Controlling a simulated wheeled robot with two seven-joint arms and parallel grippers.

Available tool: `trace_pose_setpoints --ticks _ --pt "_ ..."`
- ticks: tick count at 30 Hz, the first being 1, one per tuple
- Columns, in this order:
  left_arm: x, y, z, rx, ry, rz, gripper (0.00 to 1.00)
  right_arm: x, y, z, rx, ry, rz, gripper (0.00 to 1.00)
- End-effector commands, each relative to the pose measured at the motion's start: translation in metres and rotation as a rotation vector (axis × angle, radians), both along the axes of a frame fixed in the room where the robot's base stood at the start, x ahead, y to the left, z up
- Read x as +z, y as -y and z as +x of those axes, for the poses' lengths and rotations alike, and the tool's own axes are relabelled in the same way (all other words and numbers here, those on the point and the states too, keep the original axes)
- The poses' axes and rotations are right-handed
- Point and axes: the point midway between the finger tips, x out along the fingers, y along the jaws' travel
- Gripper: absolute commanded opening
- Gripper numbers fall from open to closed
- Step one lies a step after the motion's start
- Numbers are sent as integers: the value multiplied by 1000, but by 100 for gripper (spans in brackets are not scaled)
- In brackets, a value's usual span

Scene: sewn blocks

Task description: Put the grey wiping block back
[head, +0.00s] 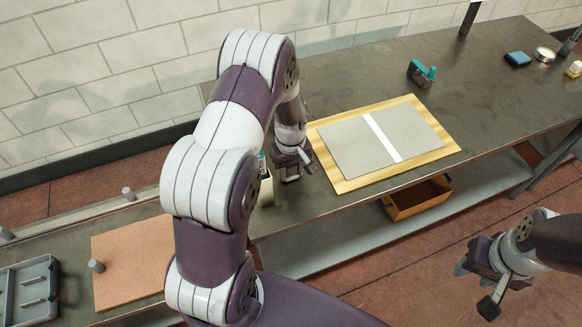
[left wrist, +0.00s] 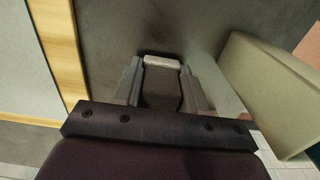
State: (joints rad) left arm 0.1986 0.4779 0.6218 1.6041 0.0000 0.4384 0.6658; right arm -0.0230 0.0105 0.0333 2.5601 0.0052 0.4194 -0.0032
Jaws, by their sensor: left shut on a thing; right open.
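My left gripper (head: 291,172) is low over the dark bench, just left of the wooden board, and shut on the grey wiping block. In the left wrist view the block (left wrist: 162,88) sits between the two fingers (left wrist: 162,95), dark with a pale far edge. Whether it touches the bench I cannot tell. My right gripper (head: 478,283) is open and empty, off the bench's front side at lower right.
A yellow-edged board (head: 330,172) with grey panels and a white strip lies right of my left gripper. A pale box (left wrist: 265,85) stands close on its other side. A teal-topped tool (head: 422,74), blue block (head: 517,58) and tin (head: 544,54) are further back. An orange-brown bin (head: 415,207) is below.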

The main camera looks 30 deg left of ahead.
Motion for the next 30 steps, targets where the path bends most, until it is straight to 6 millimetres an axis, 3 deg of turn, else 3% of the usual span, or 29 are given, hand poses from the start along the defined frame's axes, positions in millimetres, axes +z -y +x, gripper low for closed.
trace_pose_setpoints --ticks 11,12,14,24,26,30 --pt "-8 0 0 0 0 0 13 -2 0 0 0 0 0 43" --pt "-7 0 0 0 0 0 51 -1 0 0 0 0 0 43" --pt "-6 0 0 0 0 0 67 -1 0 0 0 0 0 43" --pt "0 0 1 0 3 0 67 0 0 0 0 0 0 43" --pt "9 0 2 0 5 1 67 -2 0 0 0 0 0 43" --pt "45 0 2 0 8 1 67 -7 0 0 0 0 0 43"
